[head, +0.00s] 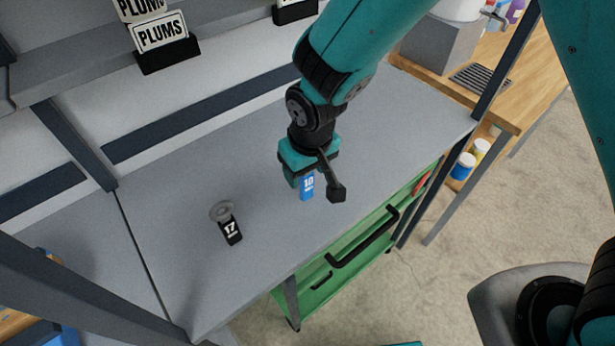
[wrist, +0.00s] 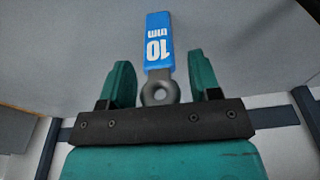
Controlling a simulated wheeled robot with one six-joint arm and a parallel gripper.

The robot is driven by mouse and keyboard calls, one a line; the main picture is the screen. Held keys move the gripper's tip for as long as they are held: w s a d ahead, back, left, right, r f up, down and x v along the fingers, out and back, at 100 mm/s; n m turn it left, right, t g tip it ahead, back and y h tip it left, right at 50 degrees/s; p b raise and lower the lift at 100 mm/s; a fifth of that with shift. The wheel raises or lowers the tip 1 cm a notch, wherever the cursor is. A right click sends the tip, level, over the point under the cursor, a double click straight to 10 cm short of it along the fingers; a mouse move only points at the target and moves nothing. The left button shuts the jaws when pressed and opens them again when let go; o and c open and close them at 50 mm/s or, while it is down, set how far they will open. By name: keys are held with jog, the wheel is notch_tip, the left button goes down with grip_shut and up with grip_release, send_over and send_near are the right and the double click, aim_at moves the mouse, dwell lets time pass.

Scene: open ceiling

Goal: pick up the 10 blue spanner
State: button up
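The blue spanner marked 10 (head: 307,187) lies on the grey worktop, with its upper end hidden behind my gripper in the head view. My gripper (head: 299,178) is directly over it. In the wrist view the spanner (wrist: 158,42) has its blue handle pointing away and its grey ring end close to the palm, in the gap between the fingers. My gripper (wrist: 160,65) is open there, with a clear gap between the ring and each finger. Whether the fingertips touch the worktop cannot be told.
A black spanner marked 17 (head: 231,230) lies on the worktop (head: 180,265) to the left. A green drawer cart (head: 325,278) stands under the front edge. "PLUMS" signs (head: 161,33) stand on a shelf behind. A wooden bench (head: 520,95) is at the right. The worktop between the spanners is clear.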

jog(key=c, duration=0.8)
jog(key=shift+r, duration=0.1)
